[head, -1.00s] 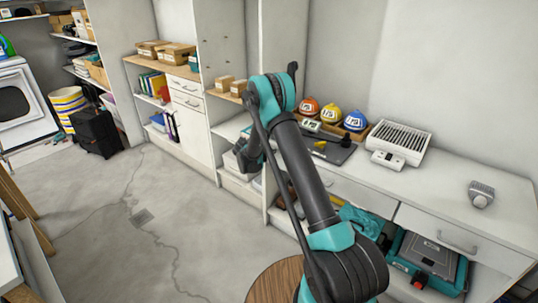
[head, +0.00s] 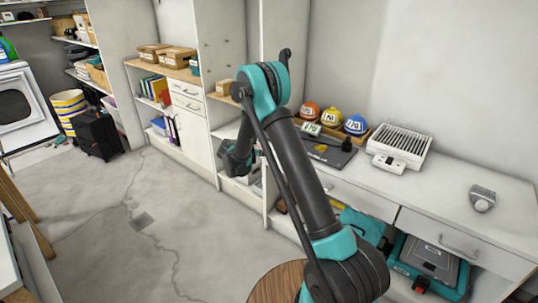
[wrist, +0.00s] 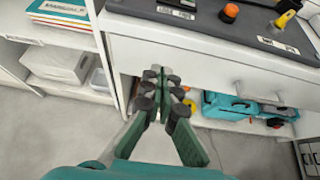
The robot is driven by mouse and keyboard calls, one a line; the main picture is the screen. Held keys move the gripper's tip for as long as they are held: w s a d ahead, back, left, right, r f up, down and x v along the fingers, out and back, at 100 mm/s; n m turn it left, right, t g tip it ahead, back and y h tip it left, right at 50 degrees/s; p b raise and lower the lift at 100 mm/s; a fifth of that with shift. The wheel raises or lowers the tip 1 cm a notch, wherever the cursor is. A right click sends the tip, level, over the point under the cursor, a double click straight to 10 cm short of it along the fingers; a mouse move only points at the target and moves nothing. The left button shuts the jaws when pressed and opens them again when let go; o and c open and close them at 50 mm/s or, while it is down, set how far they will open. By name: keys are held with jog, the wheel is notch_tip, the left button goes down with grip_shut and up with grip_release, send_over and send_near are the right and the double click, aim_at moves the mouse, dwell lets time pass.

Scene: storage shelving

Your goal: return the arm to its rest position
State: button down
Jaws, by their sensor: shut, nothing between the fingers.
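My arm (head: 300,175) rises from the lower middle of the head view, bends at a teal elbow, and hangs down on the far side. My gripper (wrist: 160,80) shows in the wrist view with its green and grey fingers together and nothing between them. It is in front of the white counter's open lower shelf, apart from the things there. In the head view the fingertips are hard to make out beside the dark wrist (head: 238,158).
Teal cases (head: 432,262) lie below. A round wooden top (head: 275,283) is close by. Floor at left (head: 90,200) is open.

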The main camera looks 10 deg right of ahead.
jog(key=s+d+r+m+g+y, duration=0.1)
jog(key=s+d+r+m, duration=0.25)
jog(key=s, duration=0.35)
jog(key=s+d+r+m+g+y, duration=0.1)
jog(key=s+d+r+m, duration=0.2)
jog(key=s+m, duration=0.3)
jog(key=s+d+r+m+g+y, duration=0.1)
jog(key=s+d+r+m+y, duration=0.2)
jog(key=s, duration=0.5)
jog(key=s+f+m+g+y, duration=0.1)
jog(key=s+f+m+y, duration=0.1)
jog(key=s+m, duration=1.2)
jog(key=s+y, duration=0.1)
jog(key=s, duration=1)
jog(key=shift+d+f, duration=0.25)
jog(key=shift+d, duration=0.15)
jog(key=shift+w+m, duration=0.1)
jog(key=shift+m, duration=0.15)
